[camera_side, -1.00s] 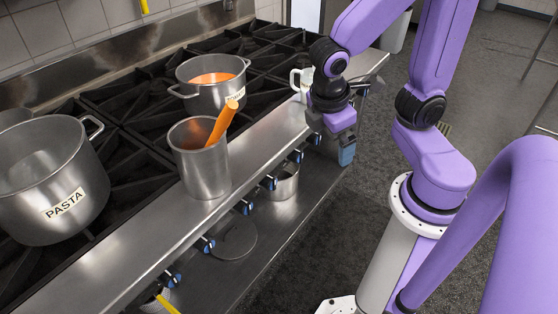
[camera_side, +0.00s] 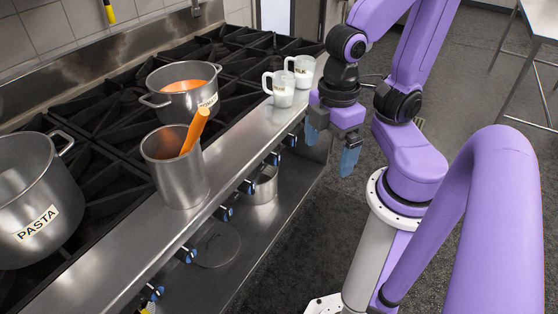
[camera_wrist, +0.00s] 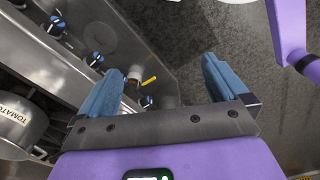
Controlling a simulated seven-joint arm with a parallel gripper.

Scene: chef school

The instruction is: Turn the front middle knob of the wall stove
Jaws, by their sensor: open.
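The wall stove has a row of several blue-marked knobs along its steel front edge. The middle ones are a knob (camera_side: 223,213) and another knob (camera_side: 247,187); I cannot tell exactly which is the front middle one. My gripper (camera_side: 330,148) is open and empty, with blue fingers pointing down, off the far right end of the row and apart from the knobs. In the wrist view my gripper (camera_wrist: 163,65) shows both fingers spread over the floor and lower shelf. Knobs there include one (camera_wrist: 55,27) and another (camera_wrist: 95,58) left of the fingers.
On the steel ledge (camera_side: 105,255) stand a utensil pot (camera_side: 178,178) with an orange handle and two white mugs (camera_side: 280,93). Behind are a soup pot (camera_side: 183,101) and a PASTA pot (camera_side: 38,205). A small pot (camera_side: 262,190) sits below the knobs. Floor in front is clear.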

